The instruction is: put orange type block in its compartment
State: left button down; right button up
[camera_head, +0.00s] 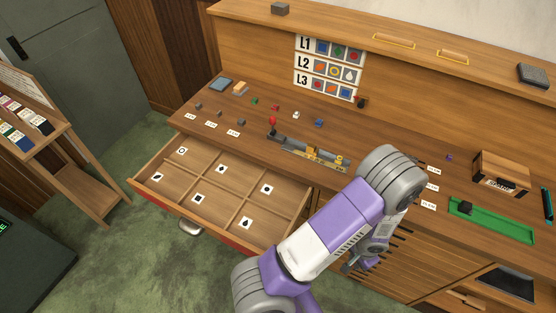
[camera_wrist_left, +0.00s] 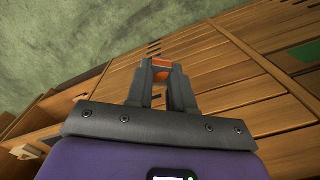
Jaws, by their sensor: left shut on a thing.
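My left gripper (camera_wrist_left: 161,75) is shut on the orange type block (camera_wrist_left: 161,66), which shows between the fingertips in the left wrist view. In the head view this gripper (camera_head: 351,264) hangs low in front of the slatted cabinet front, partly behind my own arm, and the block cannot be made out there. The open drawer (camera_head: 222,192) lies to the left of the arm. It is split into compartments, each with a white card bearing a dark symbol. My right gripper is not in view.
Small coloured blocks and a casting device (camera_head: 305,150) with a red knob stand on the wooden bench. A picture chart (camera_head: 330,68) hangs behind them. A green tray (camera_head: 492,219) and a wooden box (camera_head: 500,174) are at the right. My arm crosses the drawer's right side.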

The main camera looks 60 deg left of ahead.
aim_at(169, 190)
jog(key=z, duration=1.3)
jog(key=k, duration=2.6)
jog(key=u, duration=1.35)
